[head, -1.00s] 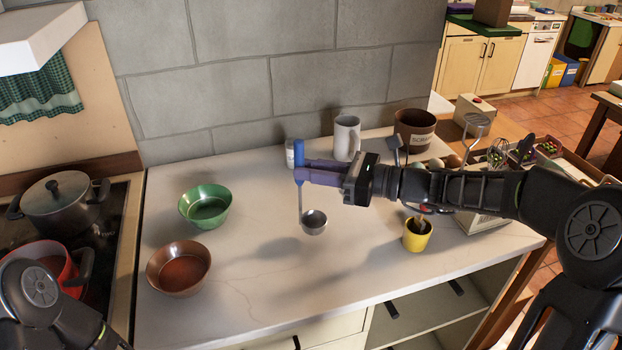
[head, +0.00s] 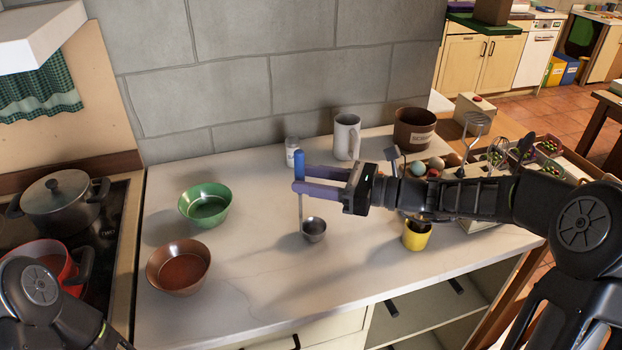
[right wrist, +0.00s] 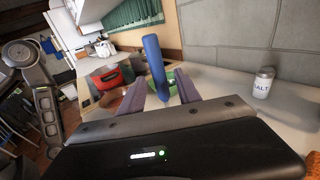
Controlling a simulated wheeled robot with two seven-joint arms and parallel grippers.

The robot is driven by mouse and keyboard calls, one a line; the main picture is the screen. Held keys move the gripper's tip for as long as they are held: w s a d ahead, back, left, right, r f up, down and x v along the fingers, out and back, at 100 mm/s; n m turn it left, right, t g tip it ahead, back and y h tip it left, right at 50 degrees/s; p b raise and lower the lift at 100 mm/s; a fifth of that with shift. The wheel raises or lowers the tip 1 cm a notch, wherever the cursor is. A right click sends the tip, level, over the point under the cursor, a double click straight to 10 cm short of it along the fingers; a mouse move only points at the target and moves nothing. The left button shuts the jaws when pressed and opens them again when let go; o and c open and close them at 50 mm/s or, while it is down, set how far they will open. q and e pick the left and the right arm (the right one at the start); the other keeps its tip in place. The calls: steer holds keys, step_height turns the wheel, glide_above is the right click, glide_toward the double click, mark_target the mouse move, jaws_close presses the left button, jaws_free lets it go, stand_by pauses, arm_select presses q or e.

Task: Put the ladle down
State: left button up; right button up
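The ladle, with a blue handle (head: 299,159) and a small grey metal bowl (head: 314,229), stands upright. Its bowl appears to rest on the pale countertop (head: 262,265). My right gripper (head: 298,180) is around the handle, one purple finger on each side. In the right wrist view the blue handle (right wrist: 154,62) is between the fingertips, with a gap showing on both sides, so the gripper is open. My left arm enters at the lower left, but its gripper is out of view.
A green bowl (head: 205,206) and a brown bowl (head: 178,268) sit left of the ladle. A white mug (head: 346,137), a salt shaker (head: 292,148) and a brown pot (head: 413,128) stand behind. A yellow cup (head: 416,236) is on the right. Counter in front is clear.

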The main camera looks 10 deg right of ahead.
steer(key=b+v, duration=0.2)
steer(key=v, duration=1)
steer(key=shift+r, duration=0.2)
